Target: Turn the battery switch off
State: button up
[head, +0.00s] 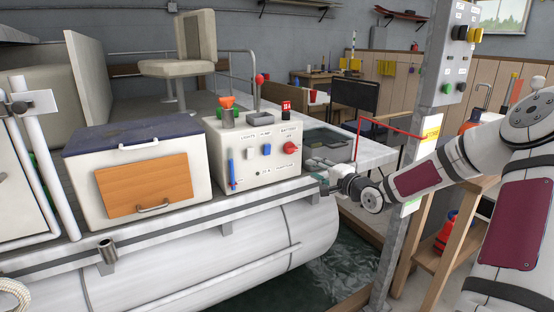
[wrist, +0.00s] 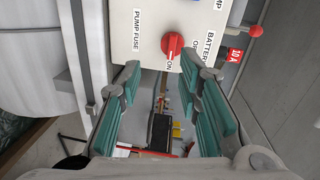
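The battery switch is a red knob (head: 290,148) at the right of the white console's front panel (head: 262,180), under a BATTERY label. In the wrist view the red knob (wrist: 173,46) shows close up, with its narrow end towards the ON mark; the OFF mark is partly hidden by a finger. My gripper (head: 327,180) is to the right of the console and lower than the knob. In the wrist view my gripper (wrist: 165,95) has its teal fingers wide apart with nothing between them. The knob appears beyond the fingertips, with no visible contact.
The console also carries a blue switch (head: 266,150), a white switch (head: 249,153) and a blue lever (head: 231,174). A red 10A block (head: 286,107) stands on top. A grey post (head: 420,150) with a red bar (head: 390,126) stands near my arm. Water (head: 345,265) lies below.

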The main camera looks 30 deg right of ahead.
aim_at(293, 150)
jog(key=shift+m+t, duration=0.7)
jog(key=w+b, duration=0.1)
jog(key=w, duration=0.3)
jog(key=w+b, duration=0.1)
jog(key=w, duration=0.4)
jog(key=w+d+b, duration=0.1)
jog(key=w, duration=0.4)
jog(key=shift+w+r+b, duration=0.2)
jog(key=shift+w+b, duration=0.05)
jog(key=shift+b, duration=0.1)
jog(key=shift+c, duration=0.6)
grip_shut()
